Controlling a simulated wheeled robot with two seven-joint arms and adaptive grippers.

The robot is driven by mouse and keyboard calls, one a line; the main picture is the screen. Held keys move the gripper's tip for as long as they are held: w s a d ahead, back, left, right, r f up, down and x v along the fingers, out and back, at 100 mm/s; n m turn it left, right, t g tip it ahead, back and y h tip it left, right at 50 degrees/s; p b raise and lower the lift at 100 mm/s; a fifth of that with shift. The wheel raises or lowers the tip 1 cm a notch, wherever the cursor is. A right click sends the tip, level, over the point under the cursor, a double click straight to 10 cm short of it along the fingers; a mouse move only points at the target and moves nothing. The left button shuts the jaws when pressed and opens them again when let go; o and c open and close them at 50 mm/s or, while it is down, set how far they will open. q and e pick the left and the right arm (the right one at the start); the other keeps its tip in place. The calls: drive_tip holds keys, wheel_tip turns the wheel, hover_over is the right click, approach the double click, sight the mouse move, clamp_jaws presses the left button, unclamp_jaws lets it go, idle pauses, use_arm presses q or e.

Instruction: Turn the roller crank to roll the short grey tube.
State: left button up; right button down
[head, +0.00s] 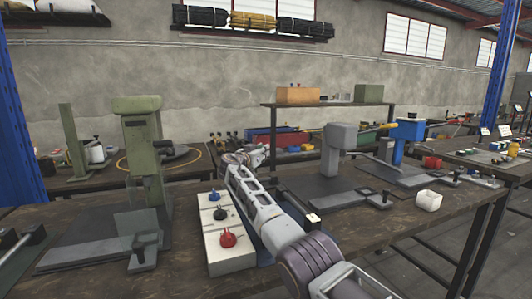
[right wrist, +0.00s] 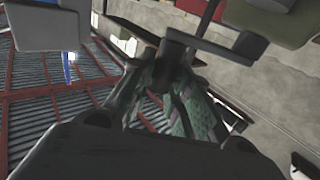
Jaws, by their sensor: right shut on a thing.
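My right arm reaches across the bench in the head view. Its gripper (head: 260,153) is small and partly hidden there, beyond the wrist. In the right wrist view the two fingers (right wrist: 166,80) close around a dark bar-like part, which looks like the crank handle (right wrist: 180,42). A dark crosspiece runs from it to the right. The crank's roller cannot be made out in the head view, where my arm covers part of the bench. I cannot make out the short grey tube in either view. My left gripper is in neither view.
A green press (head: 140,110) stands left, a grey press (head: 341,136) and blue press (head: 408,131) right. A pale box (head: 232,262) with red, blue and black knobs sits beside my arm. A white cup (head: 429,201) stands near the bench's right edge.

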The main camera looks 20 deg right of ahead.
drive_tip(key=shift+a, duration=0.25)
idle(0.3)
drive_tip(key=c, duration=1.3)
unclamp_jaws()
drive_tip(key=shift+c, duration=0.2)
drive_tip(key=shift+d, duration=0.1)
drive_tip(key=shift+r, duration=0.15)
drive_tip(key=shift+r, duration=4.9)
